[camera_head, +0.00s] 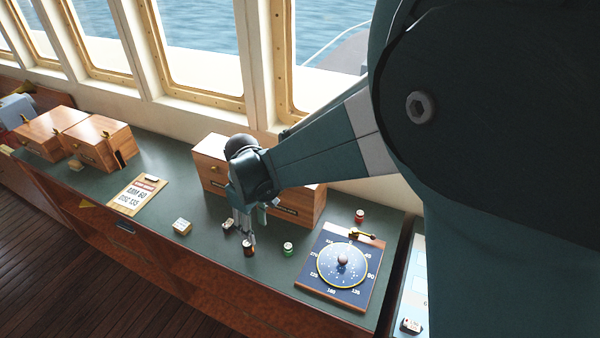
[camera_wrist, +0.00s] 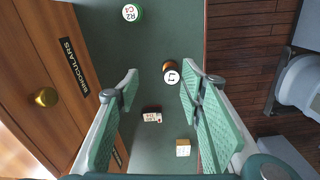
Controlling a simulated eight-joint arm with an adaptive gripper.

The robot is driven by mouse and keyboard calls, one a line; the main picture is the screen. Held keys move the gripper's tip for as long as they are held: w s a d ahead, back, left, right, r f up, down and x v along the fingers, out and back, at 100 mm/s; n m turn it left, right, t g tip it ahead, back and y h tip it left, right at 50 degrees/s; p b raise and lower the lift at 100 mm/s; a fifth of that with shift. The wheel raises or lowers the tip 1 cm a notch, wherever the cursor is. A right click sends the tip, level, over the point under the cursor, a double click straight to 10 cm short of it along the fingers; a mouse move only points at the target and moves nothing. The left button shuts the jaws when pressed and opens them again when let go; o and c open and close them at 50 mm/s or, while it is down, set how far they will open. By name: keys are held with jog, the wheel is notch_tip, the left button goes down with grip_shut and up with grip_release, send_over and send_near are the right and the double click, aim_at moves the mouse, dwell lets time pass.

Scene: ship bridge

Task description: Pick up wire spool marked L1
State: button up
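The wire spool marked L1 (camera_wrist: 171,77) shows in the wrist view as a small orange-brown spool with a white top label. It stands upright on the green counter, beyond my gripper's fingertips and nearer the right finger. In the head view a brown spool (camera_head: 248,248) sits just below the fingertips; its label is too small to read there. My gripper (camera_head: 246,233) points down over the counter. In the wrist view my gripper (camera_wrist: 160,84) is open, with nothing between its two green-padded fingers.
A green spool marked R2 C4 (camera_wrist: 132,13) stands nearby. A red spool (camera_head: 360,215) is by the compass board (camera_head: 318,287). A wooden binoculars box (camera_wrist: 35,60) is close on the left. Small blocks (camera_wrist: 183,148) lie nearer my wrist. The counter edge is close at right.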

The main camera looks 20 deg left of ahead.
aim_at(247, 246)
jog(key=shift+n, duration=0.4)
jog(key=s+a+f, duration=0.2)
jog(key=a, duration=0.1)
jog(key=shift+f, duration=0.25)
jog(key=shift+d, duration=0.1)
jog(key=shift+f, duration=1.3)
jog(key=shift+w+f, duration=0.1)
jog(key=shift+f, duration=2.5)
jog(key=c, duration=1)
